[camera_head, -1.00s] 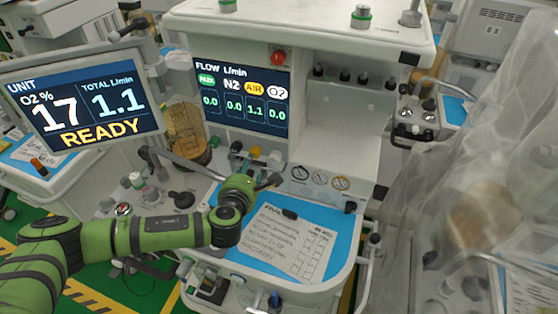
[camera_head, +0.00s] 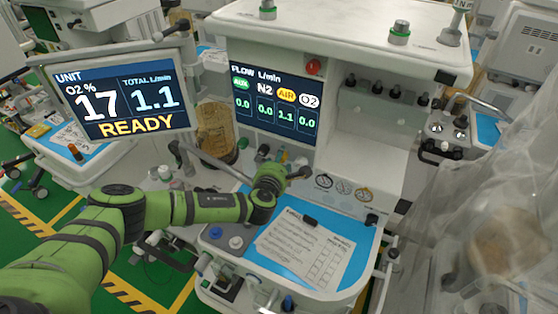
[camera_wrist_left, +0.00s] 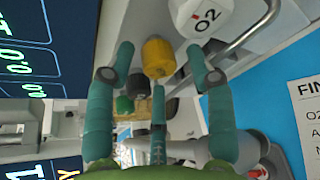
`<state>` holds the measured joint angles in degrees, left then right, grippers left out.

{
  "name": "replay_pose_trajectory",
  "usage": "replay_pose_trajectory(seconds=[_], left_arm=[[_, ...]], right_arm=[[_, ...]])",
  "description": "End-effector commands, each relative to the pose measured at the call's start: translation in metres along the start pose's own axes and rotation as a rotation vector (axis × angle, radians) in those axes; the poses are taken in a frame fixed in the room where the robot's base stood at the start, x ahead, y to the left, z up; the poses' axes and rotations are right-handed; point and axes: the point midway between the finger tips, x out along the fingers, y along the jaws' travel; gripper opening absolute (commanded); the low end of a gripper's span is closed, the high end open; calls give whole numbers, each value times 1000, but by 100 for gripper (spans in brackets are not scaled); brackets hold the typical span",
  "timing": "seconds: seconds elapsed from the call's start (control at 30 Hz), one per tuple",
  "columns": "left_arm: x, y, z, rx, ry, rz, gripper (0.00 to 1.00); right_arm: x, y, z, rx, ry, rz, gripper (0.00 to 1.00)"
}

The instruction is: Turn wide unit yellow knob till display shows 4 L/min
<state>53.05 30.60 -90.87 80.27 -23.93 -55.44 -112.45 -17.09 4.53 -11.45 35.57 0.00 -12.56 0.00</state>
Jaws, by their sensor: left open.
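The yellow knob (camera_wrist_left: 158,57) sits in the left wrist view between the fingertips of my left gripper (camera_wrist_left: 160,68), which is open around it with gaps on both sides. In the head view the gripper (camera_head: 290,172) is at the knob row below the flow display (camera_head: 272,106) and hides part of it. The flow display reads AUX 0.0, N2 0.0, AIR 1.1 and O2 0.0. The unit screen (camera_head: 122,97) reads O2 17 %, total 1.1 L/min, READY. My right gripper is not in view.
A white O2 knob (camera_wrist_left: 203,18) stands close beside the right finger in the wrist view. Dark and green knobs (camera_wrist_left: 124,105) lie on the other side. A clipboard sheet (camera_head: 303,248) lies on the blue worktop below. A clear plastic drape (camera_head: 490,220) hangs at right.

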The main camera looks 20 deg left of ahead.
Motion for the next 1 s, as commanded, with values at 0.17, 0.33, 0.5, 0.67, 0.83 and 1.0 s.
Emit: replay_pose_trajectory(seconds=[0.17,0.33,0.5,0.67,0.83,1.0], left_arm=[[0,0,0,0,-1,0,42],[0,0,0,0,1,-1,1],[0,-1,-2,-2,3,-3,1],[-1,-1,-3,-29,5,-15,1],[-1,-2,-4,-104,8,-47,1],[-2,-2,-5,-219,10,-96,1]], right_arm=[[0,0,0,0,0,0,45],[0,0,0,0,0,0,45],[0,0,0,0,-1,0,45],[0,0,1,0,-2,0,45],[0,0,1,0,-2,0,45],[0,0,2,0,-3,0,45]])
